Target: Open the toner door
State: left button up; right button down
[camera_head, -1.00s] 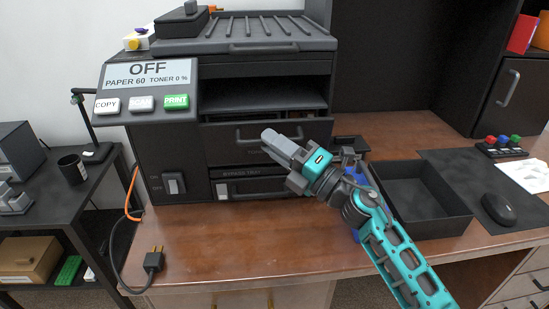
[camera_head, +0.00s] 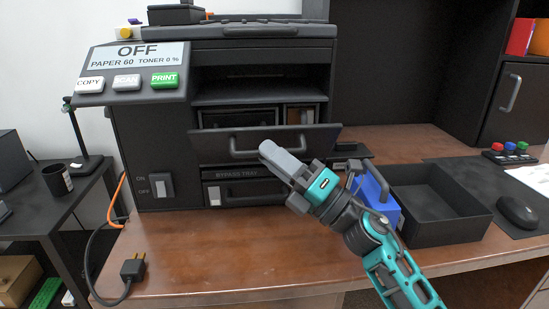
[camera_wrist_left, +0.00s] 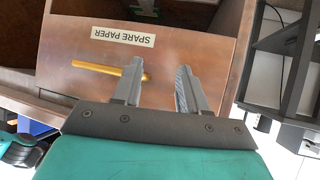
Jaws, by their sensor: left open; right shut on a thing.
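The toner door (camera_head: 215,144) is a dark panel on the front of the black printer (camera_head: 150,140). Its top edge is tipped out toward me, and an opening with inner parts (camera_head: 240,118) shows behind it. My right gripper (camera_head: 268,150) is shut on the door's handle (camera_head: 236,152) and hides part of it. My left gripper (camera_wrist_left: 158,70) is open and empty in the left wrist view, in front of a wooden drawer labelled SPARE PAPER (camera_wrist_left: 123,36). The left gripper is not in the head view.
The bypass tray (camera_head: 235,190) sits below the door. A blue object with a handle (camera_head: 375,190) and an open black bin (camera_head: 440,230) stand right of the printer. A loose plug (camera_head: 132,268) lies at the front left. The desk's front middle is clear.

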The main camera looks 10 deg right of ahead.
jog(key=shift+f, duration=0.15)
jog(key=c, duration=1.1)
grip_release()
jog(key=shift+s+d+f+p, duration=0.1)
jog(key=shift+s+d+p, duration=0.05)
jog(key=shift+s+d, duration=1.4)
jog(key=shift+s+d+f+p, duration=0.15)
jog(key=shift+s+d, duration=0.95)
jog(key=shift+d, duration=0.8)
jog(key=shift+s+d+r+p, duration=0.1)
jog(key=shift+s+d+p, duration=0.05)
jog(key=shift+s+d, duration=1.4)
jog(key=shift+w+d, duration=0.2)
jog(key=shift+c, duration=0.6)
